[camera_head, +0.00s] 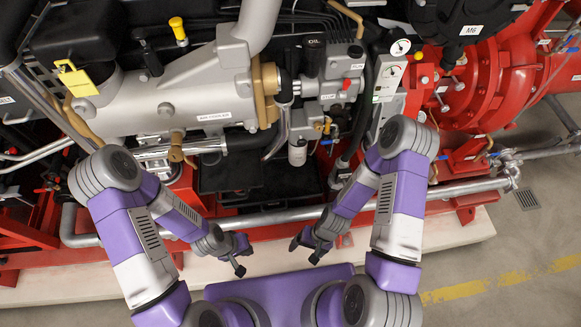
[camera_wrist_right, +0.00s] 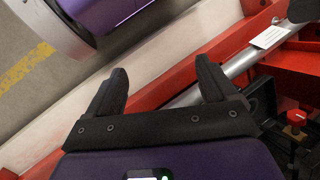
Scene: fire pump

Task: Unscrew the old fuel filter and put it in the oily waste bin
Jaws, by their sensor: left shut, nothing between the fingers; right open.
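A small pale canister (camera_head: 298,152) hangs below a grey valve block in the middle of the head view. It looks like a filter, but I cannot read a label that names it as the old fuel filter. I cannot pick out the oily waste bin. My left gripper (camera_head: 240,271) is shut and empty, low in front of the engine. My right gripper (camera_head: 304,253) is open and empty to its right, also well short of the canister. The right wrist view shows its two black fingers spread (camera_wrist_right: 160,70) with nothing between them.
Black trays (camera_head: 228,176) lie below the canister, behind a grey horizontal pipe (camera_head: 280,217) and the red frame. A silver engine part (camera_head: 180,95) fills the left, a red pump (camera_head: 485,85) the right. A red-capped fitting (camera_wrist_right: 297,117) shows in the wrist view.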

